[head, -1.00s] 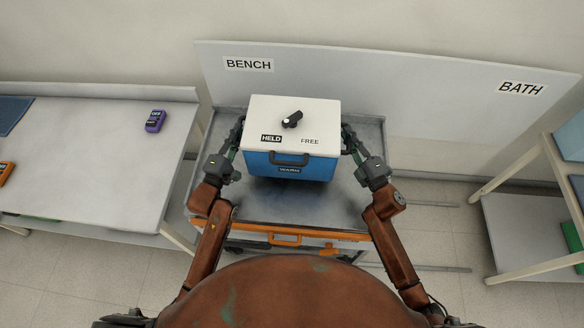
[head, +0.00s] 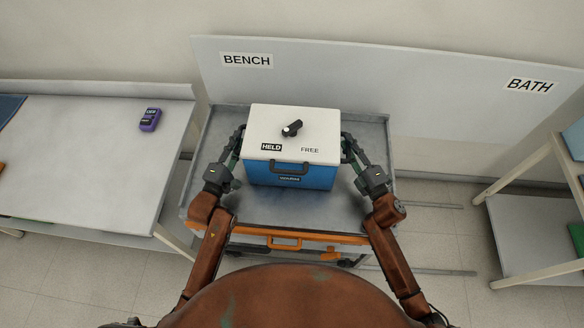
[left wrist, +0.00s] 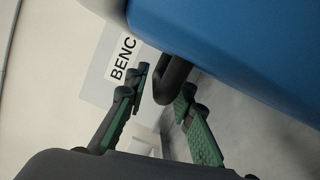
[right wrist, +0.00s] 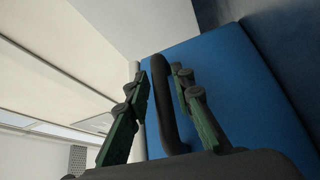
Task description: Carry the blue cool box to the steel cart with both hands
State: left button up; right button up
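The blue cool box (head: 315,178) has a white lid (head: 320,118) with a black knob (head: 292,129) and labels HELD and FREE. It appears to rest upright on the top of the steel cart (head: 255,208). My left gripper (head: 238,143) is at the box's left side; in the left wrist view its fingers stand apart around the dark side handle (left wrist: 172,80). My right gripper (head: 349,148) is at the right side; in the right wrist view its fingers stand apart, with the other side handle (right wrist: 165,105) between them. Contact between box base and cart is hidden.
A grey bench (head: 90,170) with a purple device (head: 150,119) stands to the left. A shelf unit (head: 530,230) stands to the right. A panel with signs BENCH (head: 246,60) and BATH (head: 530,85) is behind the cart. An orange bar (head: 275,232) runs along the cart's front.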

pick_arm(q)
jog(key=shift+o, duration=0.7)
pick_arm(e)
jog(key=shift+o, duration=0.6)
pick_arm(q)
jog(key=v, duration=1.2)
pick_arm(e)
jog(key=v, duration=1.2)
pick_arm(q)
jog(key=shift+r, duration=0.1)
pick_arm(e)
jog(key=shift+r, duration=0.15)
